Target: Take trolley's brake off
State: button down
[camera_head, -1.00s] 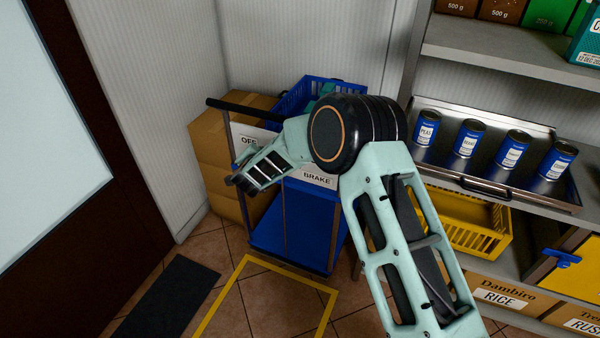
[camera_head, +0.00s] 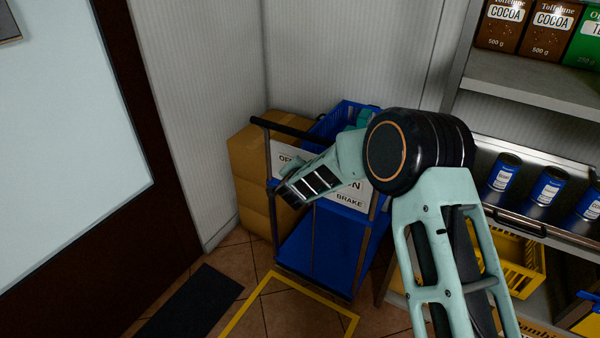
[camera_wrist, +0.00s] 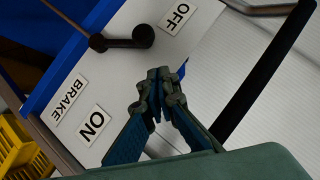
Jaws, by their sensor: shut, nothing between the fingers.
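The blue trolley (camera_head: 325,245) stands in the corner with a dark push handle (camera_head: 289,130). Its white panel (camera_head: 280,150) has OFF, ON and BRAKE labels and is partly hidden by my arm. In the wrist view the panel (camera_wrist: 125,75) shows the OFF label (camera_wrist: 178,18), the ON label (camera_wrist: 96,124) and the BRAKE label (camera_wrist: 69,97). A dark brake lever (camera_wrist: 120,42) with a round knob lies across the panel; its knob end is close to OFF. My gripper (camera_wrist: 160,76) is shut and empty in front of the panel, apart from the knob. It also shows in the head view (camera_head: 288,195).
Cardboard boxes (camera_head: 252,170) are stacked left of the trolley, against the wall. A blue basket (camera_head: 335,118) is behind the panel. Shelving (camera_head: 530,85) with cans and a yellow crate (camera_head: 520,262) stands at right. A dark mat (camera_head: 195,300) and yellow floor outline (camera_head: 255,305) lie in front.

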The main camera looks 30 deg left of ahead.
jog(key=v, duration=0.8)
jog(key=shift+r, duration=0.2)
jog(key=shift+a, duration=0.1)
